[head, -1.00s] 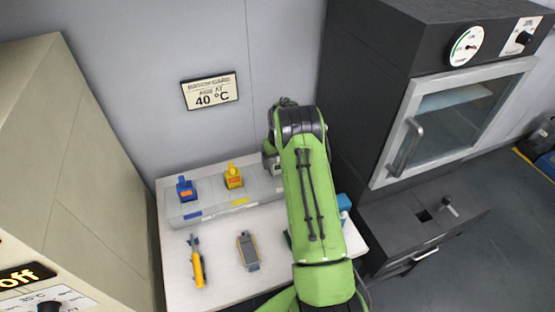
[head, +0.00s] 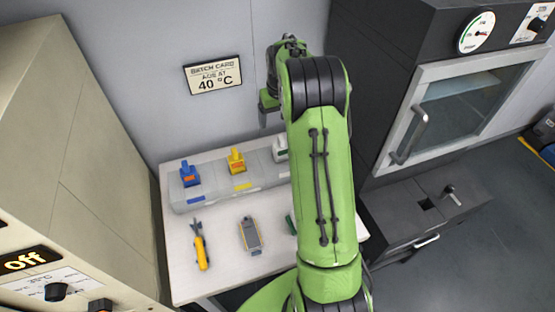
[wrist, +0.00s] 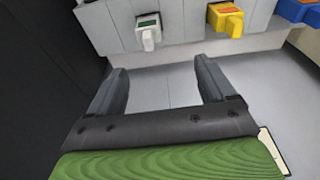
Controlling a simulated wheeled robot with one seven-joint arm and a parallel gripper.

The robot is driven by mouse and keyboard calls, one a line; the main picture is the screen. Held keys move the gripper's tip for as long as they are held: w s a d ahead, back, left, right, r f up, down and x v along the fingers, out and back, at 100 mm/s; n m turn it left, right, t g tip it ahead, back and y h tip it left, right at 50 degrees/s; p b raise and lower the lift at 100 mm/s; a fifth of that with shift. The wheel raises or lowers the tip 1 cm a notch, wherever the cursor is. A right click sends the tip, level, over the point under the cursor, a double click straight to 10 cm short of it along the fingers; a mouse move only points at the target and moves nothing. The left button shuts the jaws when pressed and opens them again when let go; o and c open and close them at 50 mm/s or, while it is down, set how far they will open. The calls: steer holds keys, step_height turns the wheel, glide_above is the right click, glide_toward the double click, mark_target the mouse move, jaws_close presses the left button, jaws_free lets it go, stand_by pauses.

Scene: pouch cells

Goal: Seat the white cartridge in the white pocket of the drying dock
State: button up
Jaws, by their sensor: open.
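The white cartridge (head: 281,148) sits upright at the right of the visible part of the grey drying dock (head: 222,196), in line with the yellow and blue cartridges. My arm partly hides it. It also shows in the wrist view (wrist: 148,32), with a dark label on top. It looks seated in the dock's white pocket, but I cannot see how deep. My gripper (wrist: 158,88) is open, with nothing between its fingers. In the head view my gripper (head: 268,112) is above the dock near the wall, apart from the white cartridge.
A yellow cartridge (head: 236,161) and a blue cartridge (head: 189,174) stand in the dock. A yellow-handled tool (head: 201,251) and a grey device (head: 250,235) lie on the white table (head: 225,276). A dark oven (head: 385,60) stands at right; a beige cabinet (head: 75,150) at left.

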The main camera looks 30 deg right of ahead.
steer(key=s+a+r+n+t, duration=0.2)
steer(key=s+a+r, duration=1.2)
steer(key=a+r, duration=0.15)
steer(key=s+a+f, duration=0.1)
steer(key=s+a, duration=0.2)
steer(key=s, duration=0.5)
steer(key=s+a+f+t, duration=0.1)
steer(key=s+a, duration=0.2)
steer(key=s, duration=0.5)
steer(key=shift+f+n+t, duration=0.3)
steer(key=shift+f+n, duration=0.05)
steer(key=shift+n, duration=0.05)
steer(key=shift+s, duration=0.1)
